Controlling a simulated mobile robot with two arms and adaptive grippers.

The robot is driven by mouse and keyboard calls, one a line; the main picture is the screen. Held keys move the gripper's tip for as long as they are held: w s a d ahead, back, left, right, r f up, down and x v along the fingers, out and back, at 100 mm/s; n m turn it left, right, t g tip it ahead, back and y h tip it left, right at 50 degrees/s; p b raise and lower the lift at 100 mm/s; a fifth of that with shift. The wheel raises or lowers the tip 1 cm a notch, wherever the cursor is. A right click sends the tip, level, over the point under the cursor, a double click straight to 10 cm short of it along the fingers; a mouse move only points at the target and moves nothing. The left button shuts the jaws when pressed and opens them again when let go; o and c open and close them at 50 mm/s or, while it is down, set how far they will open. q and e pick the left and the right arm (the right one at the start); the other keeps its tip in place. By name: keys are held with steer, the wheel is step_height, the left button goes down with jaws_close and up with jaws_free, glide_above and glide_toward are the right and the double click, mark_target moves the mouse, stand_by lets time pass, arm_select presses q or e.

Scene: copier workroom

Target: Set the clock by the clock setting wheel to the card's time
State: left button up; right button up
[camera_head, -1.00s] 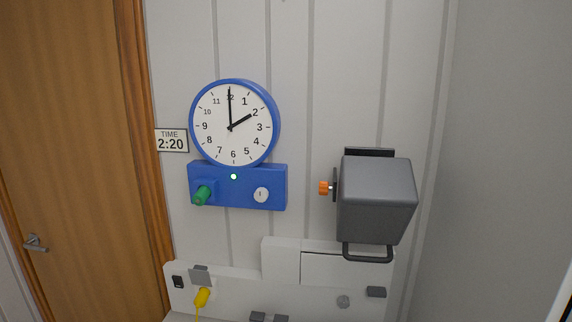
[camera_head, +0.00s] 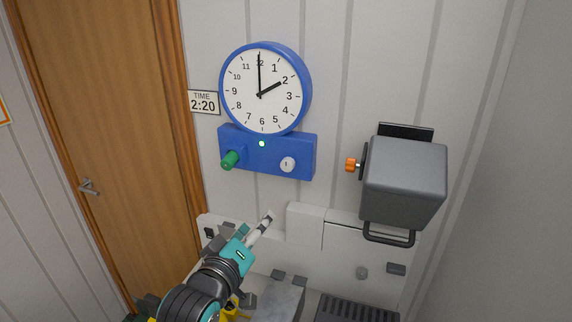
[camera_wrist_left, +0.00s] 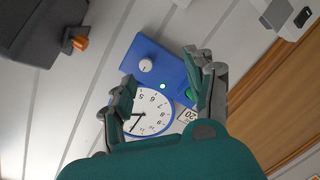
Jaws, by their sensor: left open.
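The round blue-rimmed clock (camera_head: 264,112) hangs on the wall with its short hand at 2 and long hand at 12. The card (camera_head: 204,103) left of it reads TIME 2:20. The blue box (camera_head: 262,165) below carries a lit green lamp, a green knob (camera_head: 230,159) at left and a white knob (camera_head: 287,164) at right. My left gripper (camera_head: 249,222) is open and empty, below the box. In the left wrist view the clock (camera_wrist_left: 148,117) appears inverted, partly hidden, beyond the open fingers (camera_wrist_left: 162,80); the white knob (camera_wrist_left: 145,65) shows clear. My right gripper is out of view.
A grey box (camera_head: 405,182) with an orange knob (camera_head: 351,165) and a lower handle juts from the wall at right. A white panel (camera_head: 303,225) with small fittings runs below. A wooden door (camera_head: 95,120) is at left. The wall between clock box and grey box is clear.

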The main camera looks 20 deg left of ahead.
arm_select(q)
step_height(320, 180, up, 4)
steer(key=w+n+t, duration=0.1)
steer(key=p, duration=0.6)
glide_toward(285, 166)
steer(key=w, duration=0.9)
steer(key=shift+d+f, duration=0.1)
steer(key=shift+d, duration=0.1)
steer(key=shift+w+f, duration=0.1)
steer(key=shift+w, duration=0.4)
steer(key=shift+s, duration=0.1)
steer(key=shift+c, duration=0.9)
jaws_close()
